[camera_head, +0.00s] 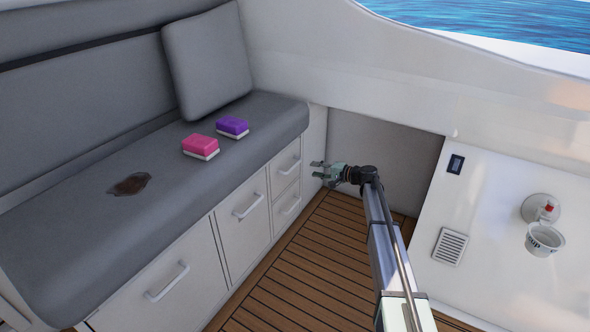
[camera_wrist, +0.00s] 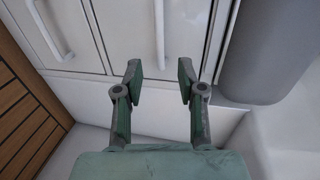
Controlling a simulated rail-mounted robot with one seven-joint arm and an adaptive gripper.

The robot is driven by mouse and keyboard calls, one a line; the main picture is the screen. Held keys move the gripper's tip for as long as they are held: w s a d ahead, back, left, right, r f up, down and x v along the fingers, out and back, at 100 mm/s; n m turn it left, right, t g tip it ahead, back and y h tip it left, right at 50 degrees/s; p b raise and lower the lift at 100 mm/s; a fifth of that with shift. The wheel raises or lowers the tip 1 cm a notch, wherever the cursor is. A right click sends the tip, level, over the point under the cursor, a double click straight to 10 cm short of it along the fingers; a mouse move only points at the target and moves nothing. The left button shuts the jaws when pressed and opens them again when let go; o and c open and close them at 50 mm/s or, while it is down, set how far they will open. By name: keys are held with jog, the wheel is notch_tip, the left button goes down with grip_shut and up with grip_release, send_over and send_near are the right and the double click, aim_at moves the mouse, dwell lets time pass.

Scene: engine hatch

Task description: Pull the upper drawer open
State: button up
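The upper drawer (camera_head: 286,171) is the top one of two small white drawers at the far end of the grey bench. It looks shut, and its bar handle (camera_head: 290,167) is on its front. In the wrist view, this handle (camera_wrist: 159,32) lies ahead of my gripper (camera_wrist: 161,82), lined up with the gap between the fingers. My gripper is open and empty, apart from the handle. In the head view, my gripper (camera_head: 316,170) is to the right of the drawer front, fingers pointing toward it.
The lower drawer (camera_head: 286,208) sits directly below, with its own handle (camera_wrist: 48,28). Larger fronts with handles run along the bench (camera_head: 95,222). The wooden floor (camera_head: 300,270) is clear.

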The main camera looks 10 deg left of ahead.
aim_at(294, 166)
jog(key=b+x, duration=0.3)
jog(key=x, duration=0.8)
jog(key=shift+w+a, duration=0.15)
grip_shut()
